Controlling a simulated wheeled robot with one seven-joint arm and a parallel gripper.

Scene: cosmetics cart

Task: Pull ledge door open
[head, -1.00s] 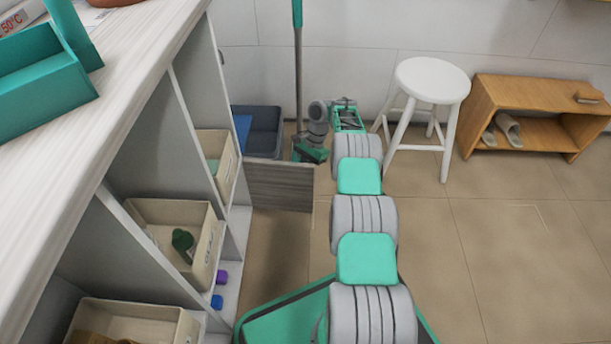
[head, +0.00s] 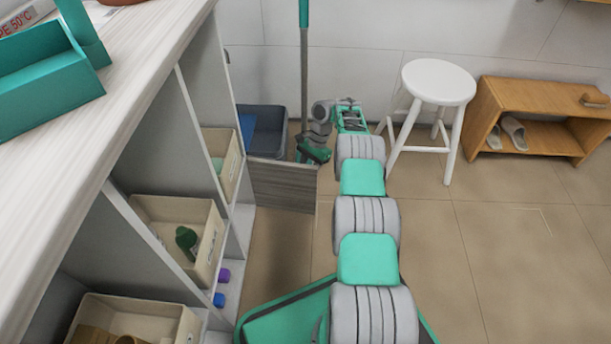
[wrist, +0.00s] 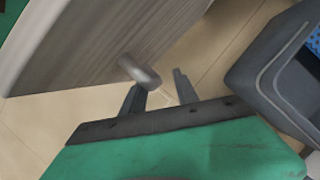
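The ledge door (head: 283,187) is a grey wood-grain panel. In the head view it stands out from the front of the shelf unit, swung partly open. In the head view my gripper (head: 313,152) is just behind the door's top right corner.
A dark grey bin (head: 265,130) stands behind the door, beside a pole (head: 304,60). The shelf unit with beige boxes (head: 180,235) lines the left. A white stool (head: 438,82) and a wooden shoe bench (head: 535,95) stand right. Floor (head: 500,250) at right is clear.

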